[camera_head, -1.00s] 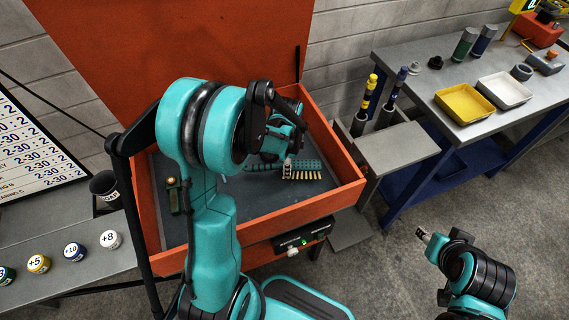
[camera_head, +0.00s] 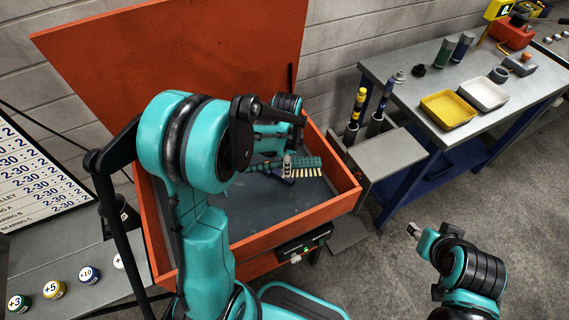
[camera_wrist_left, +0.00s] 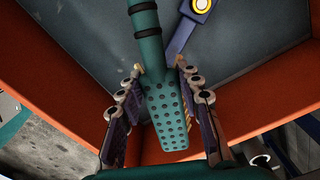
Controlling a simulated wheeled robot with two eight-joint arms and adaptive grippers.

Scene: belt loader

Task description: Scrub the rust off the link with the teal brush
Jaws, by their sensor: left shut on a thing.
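The teal brush (camera_head: 306,163) lies level in the orange-walled tub, its pale bristles facing down and toward the front. My left gripper (camera_head: 286,160) is shut on it. In the left wrist view the gripper's fingers (camera_wrist_left: 160,70) flank the brush (camera_wrist_left: 166,118) where its handle meets the dotted head. A dark blue link (camera_wrist_left: 183,36) with a yellow ring end lies beside the brush, partly hidden by a finger. In the head view the link (camera_head: 285,178) shows just below the gripper. Rust on it cannot be made out. My right gripper (camera_head: 412,230) hangs outside the tub at right.
The tub's orange wall (camera_head: 290,232) and raised lid (camera_head: 170,65) bound the work area. A grey stand (camera_head: 390,155) with upright tools is at its right. A bench (camera_head: 440,85) holds a yellow tray (camera_head: 447,108) and a white tray (camera_head: 484,95).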

